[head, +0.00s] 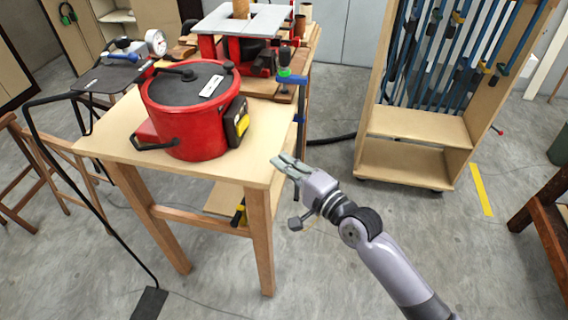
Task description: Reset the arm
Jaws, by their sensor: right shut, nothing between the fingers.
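My right gripper (281,163) is at the right edge of the wooden table, near its front right corner. Its fingers are together and hold nothing. My right arm (385,255) reaches in from the bottom right, with the elbow links over the floor. The fingertips overlap the tabletop edge in the picture; I cannot tell whether they touch it. My left gripper and left arm do not show.
A red pot (185,125) with a black lid stands on the wooden table (115,140). A router table (240,22) is behind it. A wheeled clamp rack (415,165) stands at right. Floor between table and rack is clear.

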